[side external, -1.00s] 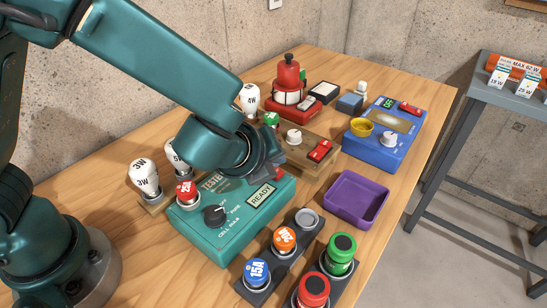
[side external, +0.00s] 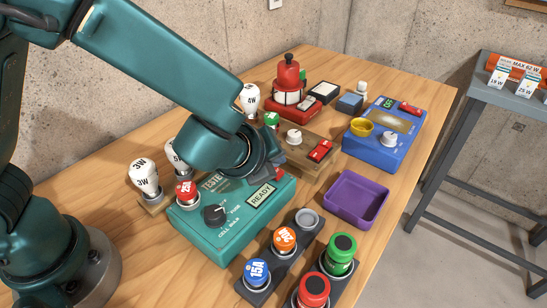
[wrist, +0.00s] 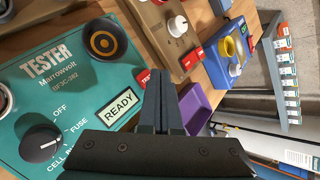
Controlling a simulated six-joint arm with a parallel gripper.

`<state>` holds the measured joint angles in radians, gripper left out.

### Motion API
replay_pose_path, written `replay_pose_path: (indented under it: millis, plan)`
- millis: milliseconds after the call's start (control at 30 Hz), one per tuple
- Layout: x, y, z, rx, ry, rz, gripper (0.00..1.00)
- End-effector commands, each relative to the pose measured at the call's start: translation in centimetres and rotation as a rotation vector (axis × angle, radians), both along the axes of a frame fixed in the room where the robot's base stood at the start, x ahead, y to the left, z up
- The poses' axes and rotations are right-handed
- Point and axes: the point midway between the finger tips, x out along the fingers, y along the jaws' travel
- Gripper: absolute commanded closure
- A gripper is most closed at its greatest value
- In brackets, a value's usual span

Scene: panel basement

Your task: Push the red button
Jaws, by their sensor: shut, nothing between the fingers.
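In the wrist view my gripper (wrist: 161,80) is shut and empty, fingers together. It hangs above the right side of the teal tester (side external: 205,237), near its READY label (wrist: 121,102). In the side view my wrist hides much of the fingers. The gripper is well behind and left of the red button, apart from it. The wrist view does not show the red button.
A dark rack (side external: 264,282) holds blue and orange fuses beside the buttons. A purple tray (side external: 357,198) lies to the right. White bulbs (side external: 144,178) stand left of the tester. A blue device (side external: 386,138) and red-domed lamp (side external: 289,75) are farther back.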

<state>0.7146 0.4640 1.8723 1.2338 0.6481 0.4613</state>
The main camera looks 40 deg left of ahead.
Motion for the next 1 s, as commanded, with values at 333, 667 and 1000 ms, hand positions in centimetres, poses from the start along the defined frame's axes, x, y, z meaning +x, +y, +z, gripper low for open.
replay_pose_path:
  millis: [333,667,1000]
  plan:
    - [0.0,0.0,-0.8,0.001,0.0,-0.001,1.0]
    - [0.0,0.0,-0.9,0.001,0.0,-0.001,1.0]
    - [0.0,0.0,-1.2,0.001,0.002,-0.001,1.0]
